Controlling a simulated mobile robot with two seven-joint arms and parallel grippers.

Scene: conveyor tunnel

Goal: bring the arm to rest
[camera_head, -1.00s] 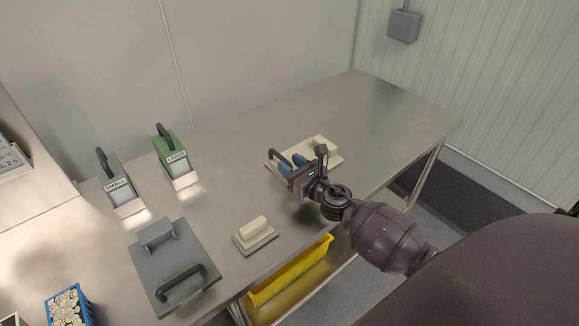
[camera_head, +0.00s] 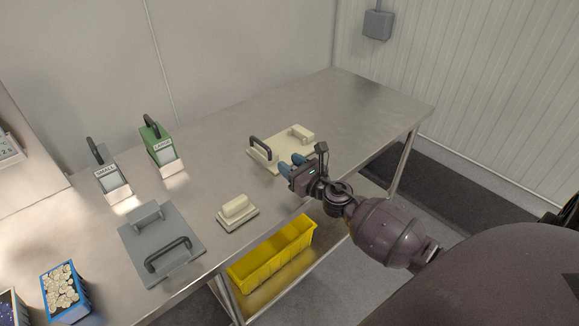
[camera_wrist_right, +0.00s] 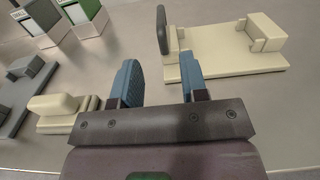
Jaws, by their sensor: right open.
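My right gripper (camera_head: 291,165) is open, with its blue fingers apart and nothing between them. In the head view it is above the front edge of the steel table (camera_head: 345,105), just in front of a cream plate (camera_head: 283,146) with a dark handle and a cream block. In the right wrist view the blue fingers (camera_wrist_right: 160,85) show apart, and the cream plate (camera_wrist_right: 228,64) lies beyond them, clear of them. My left gripper is not in view.
A small cream block on a base (camera_head: 237,212) and a grey plate with a handle (camera_head: 160,243) lie on the table. Green (camera_head: 162,146) and grey (camera_head: 109,176) labelled holders stand behind. A blue bin (camera_head: 62,292) is at left, a yellow bin (camera_head: 270,258) below. The table's far right is clear.

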